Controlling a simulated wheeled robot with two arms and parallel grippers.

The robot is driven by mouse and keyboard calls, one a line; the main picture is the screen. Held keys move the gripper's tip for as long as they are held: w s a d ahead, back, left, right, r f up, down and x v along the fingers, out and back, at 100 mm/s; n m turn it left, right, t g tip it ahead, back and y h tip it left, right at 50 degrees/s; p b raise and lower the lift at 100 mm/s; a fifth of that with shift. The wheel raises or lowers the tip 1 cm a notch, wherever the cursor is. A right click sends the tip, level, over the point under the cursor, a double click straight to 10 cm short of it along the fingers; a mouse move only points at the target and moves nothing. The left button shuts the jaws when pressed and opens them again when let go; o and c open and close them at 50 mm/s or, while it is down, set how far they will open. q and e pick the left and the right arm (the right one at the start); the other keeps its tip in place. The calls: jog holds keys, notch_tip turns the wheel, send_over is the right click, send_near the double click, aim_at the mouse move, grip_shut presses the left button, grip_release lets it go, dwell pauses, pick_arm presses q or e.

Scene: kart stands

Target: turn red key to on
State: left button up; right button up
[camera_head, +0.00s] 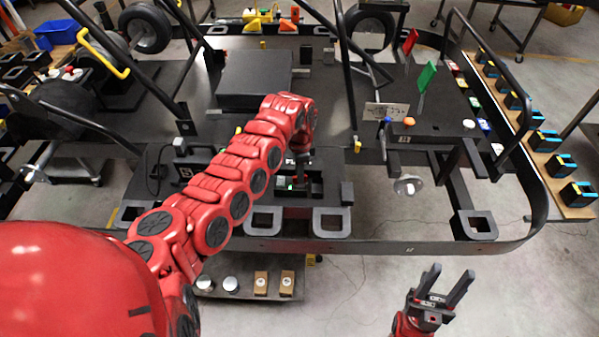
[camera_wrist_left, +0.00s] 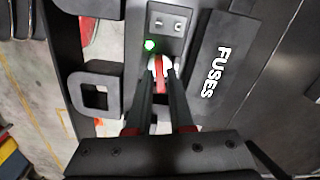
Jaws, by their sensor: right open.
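The red key (camera_wrist_left: 160,78) shows in the left wrist view, in a grey panel near a lit green light (camera_wrist_left: 150,45). My left gripper (camera_wrist_left: 162,72) points at the panel, with its fingertips shut on the key from both sides. The key's exact angle is hard to tell. In the head view my left gripper (camera_head: 301,172) is down at the dark kart's near side, and the key is hidden there. My right gripper (camera_head: 447,286) is open and empty, in front of the kart's near rail.
A black cover marked FUSES (camera_wrist_left: 218,70) lies right of the key panel. Grey square loops (camera_head: 262,221) line the kart's near edge. Red and green flags (camera_head: 426,77) stand at the right. The floor around my right gripper is clear.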

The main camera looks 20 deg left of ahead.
pick_arm(q)
grip_shut()
jog(key=shift+a+m, duration=0.15)
jog(key=shift+m, duration=0.55)
jog(key=shift+m+b, duration=0.3)
jog(key=shift+m, duration=0.5)
jog(key=m, duration=0.2)
jog(key=shift+m, duration=0.3)
jog(key=o, duration=0.5)
grip_release()
jog(key=shift+r+b, duration=0.1)
jog(key=shift+b, duration=0.2)
